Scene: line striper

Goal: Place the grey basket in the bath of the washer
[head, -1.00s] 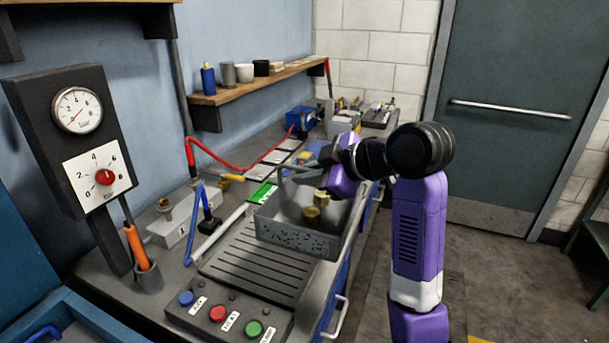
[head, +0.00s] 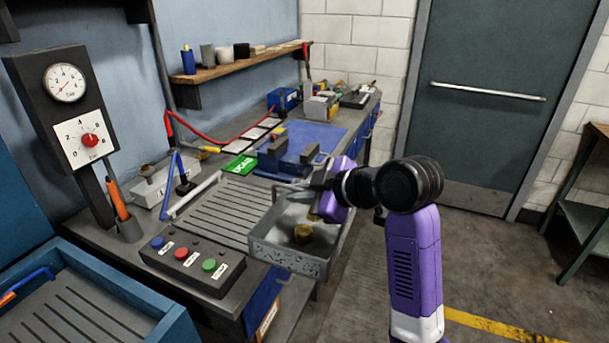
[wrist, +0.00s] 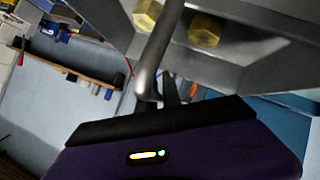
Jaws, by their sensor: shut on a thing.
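The grey basket (head: 290,256) hangs in the air at the bench's front edge, right of the ribbed drain board, partly over the floor. Brass fittings (head: 304,233) lie in it; two show in the wrist view (wrist: 204,31). My gripper (head: 322,190) is shut on the basket's handle (wrist: 157,55); the fingertips are largely hidden in the head view. The blue washer (head: 150,318) stands at the lower left. Its open bath, with a ribbed dark floor (head: 75,318), is in view and holds no basket. The basket is well right of it.
A control box with blue, red and green buttons (head: 190,262) sits on the bench between basket and washer. A blue-and-orange tool (head: 25,285) lies at the washer's left rim. The ribbed drain board (head: 225,212) is bare. Open floor lies to the right.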

